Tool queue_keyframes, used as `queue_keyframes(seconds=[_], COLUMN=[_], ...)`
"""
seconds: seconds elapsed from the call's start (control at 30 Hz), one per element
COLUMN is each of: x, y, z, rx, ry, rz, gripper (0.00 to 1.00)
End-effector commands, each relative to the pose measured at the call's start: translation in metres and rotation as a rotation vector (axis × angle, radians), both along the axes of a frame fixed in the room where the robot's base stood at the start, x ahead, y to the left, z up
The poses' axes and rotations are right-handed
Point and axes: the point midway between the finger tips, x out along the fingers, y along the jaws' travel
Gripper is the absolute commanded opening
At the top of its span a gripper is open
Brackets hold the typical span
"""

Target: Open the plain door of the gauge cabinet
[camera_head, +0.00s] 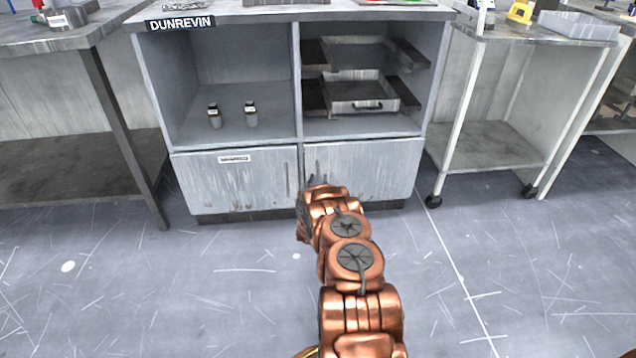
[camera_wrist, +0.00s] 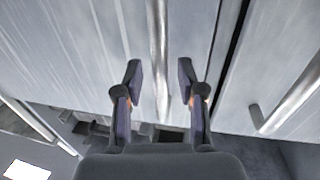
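The gauge cabinet (camera_head: 297,80) is grey, with open shelves above two shut doors. The right door (camera_head: 385,172) has no label and is the plain one. The left door (camera_head: 215,188) bears a small white label (camera_head: 233,158). My gripper (camera_head: 318,182) is at the plain door, near its inner edge, and partly hidden by my arm. In the wrist view my gripper (camera_wrist: 160,78) is open, with the plain door's vertical bar handle (camera_wrist: 158,45) between its fingers. Gaps show on both sides of the bar. The left door's handle (camera_wrist: 300,98) shows at the right of that view.
Two small bottles (camera_head: 232,115) stand on the cabinet's left shelf, and trays (camera_head: 362,102) sit in the right bay. A wheeled cart (camera_head: 490,148) stands close to the right, a bench (camera_head: 75,165) to the left. The floor in front is clear.

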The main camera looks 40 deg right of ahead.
Motion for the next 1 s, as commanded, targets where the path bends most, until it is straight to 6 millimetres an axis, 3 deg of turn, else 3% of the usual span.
queue_keyframes(seconds=[0.3,0.7,1.0], x=[0.001,0.001,0.0008], y=[-0.0008,-0.0006,-0.0008], z=[0.0003,0.0001,0.0], rx=[-0.001,0.0,0.0], ry=[-0.001,0.0,0.0], rz=[0.0,0.001,0.0], gripper=[0.39,0.0,0.0])
